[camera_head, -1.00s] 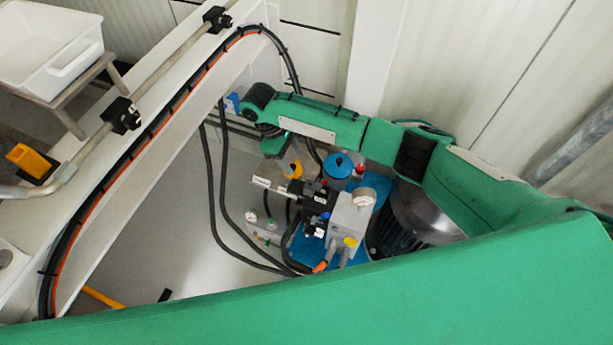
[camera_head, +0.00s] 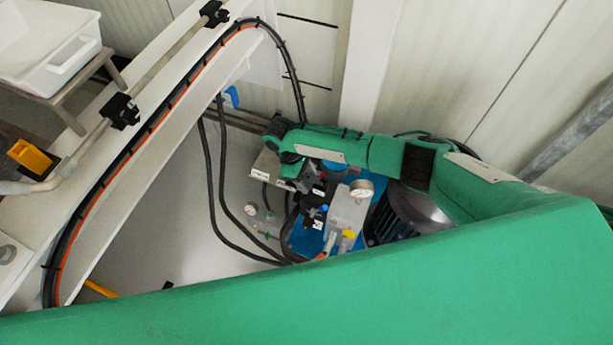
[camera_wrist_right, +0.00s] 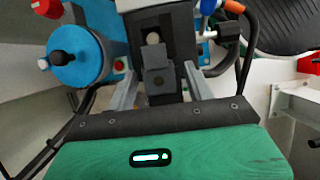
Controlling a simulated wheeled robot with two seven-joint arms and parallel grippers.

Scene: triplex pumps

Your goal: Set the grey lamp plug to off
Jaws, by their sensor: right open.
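My right gripper (camera_head: 303,181) reaches over the pump assembly from the right, its tip close to the black valve parts. In the right wrist view the gripper (camera_wrist_right: 160,84) is open, with one grey finger on each side of a dark grey block. This block (camera_wrist_right: 159,82) lies on a black body with a small round light-grey knob above it. It may be the grey lamp plug, but I see no label to confirm it. I cannot tell whether the fingers touch it. My left gripper is out of view.
A blue cylinder with a black knob (camera_wrist_right: 76,56) stands left of the fingers. The pump's grey block (camera_head: 347,212) carries a gauge (camera_head: 361,190). Black hoses (camera_head: 214,190) hang to the left. A white bin (camera_head: 62,62) is at upper left.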

